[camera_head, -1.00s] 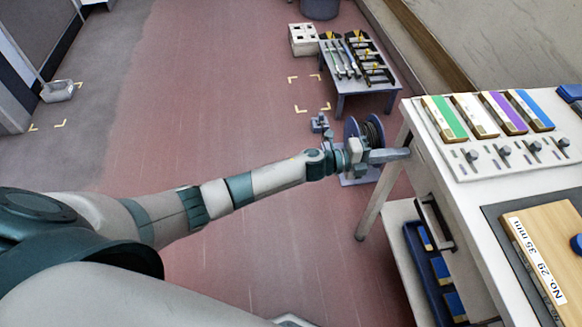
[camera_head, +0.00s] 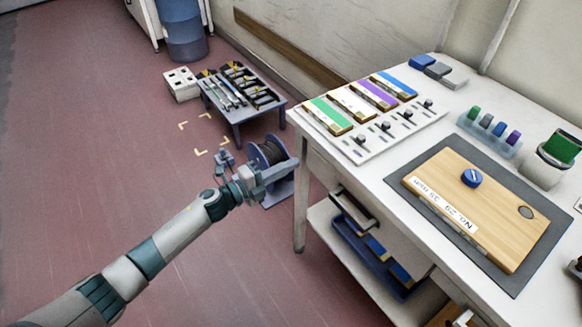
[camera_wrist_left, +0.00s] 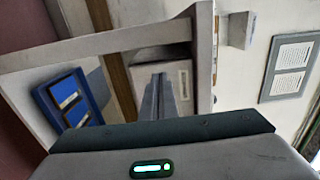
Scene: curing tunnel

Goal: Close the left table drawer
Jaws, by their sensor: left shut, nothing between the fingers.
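The white table (camera_head: 420,135) fills the right side of the head view. Its left drawer (camera_head: 398,238) is on the side facing me, with a dark bar handle (camera_head: 356,208). How far the drawer stands out is hard to tell. My left gripper (camera_head: 292,169) is shut and empty, just left of the table's near left corner and apart from the handle. In the left wrist view the shut fingers (camera_wrist_left: 158,96) point toward a pale box-like part with a dark gap above it; I cannot tell whether this is the drawer. My right gripper is not in view.
A blue tray (camera_head: 345,228) lies on the shelf under the table. A cable reel (camera_head: 268,152) and a low tool table (camera_head: 236,112) stand behind my left gripper. A board (camera_head: 515,215) lies on the tabletop. The red floor at left is clear.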

